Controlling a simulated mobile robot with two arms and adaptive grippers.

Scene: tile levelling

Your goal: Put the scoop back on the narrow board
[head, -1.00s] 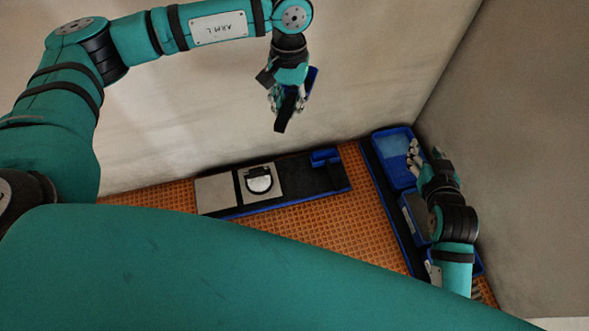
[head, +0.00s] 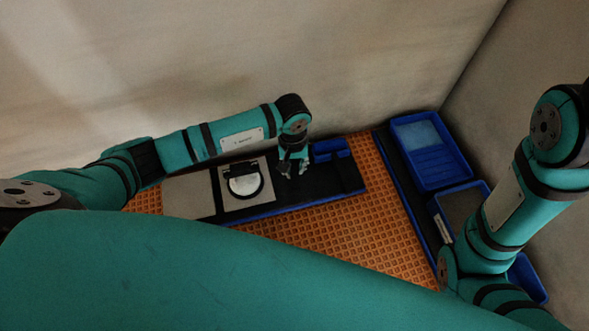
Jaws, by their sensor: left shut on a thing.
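My left gripper (head: 291,168) points down over the dark middle part of the long blue-edged board (head: 268,212). It is shut on the scoop, which is hardly visible here, dark against dark and covered by the fingers. I cannot tell whether the scoop touches the board. A blue holder (head: 331,150) stands on the board just right of the gripper. My right gripper is out of view; only its arm shows at the right.
A pale tile with a white round piece (head: 245,184) and a plain grey panel (head: 188,196) lie left of the gripper. Blue trays (head: 430,175) stand on a dark strip at the right. Orange grid floor (head: 375,228) is bare between. A wall rises close behind.

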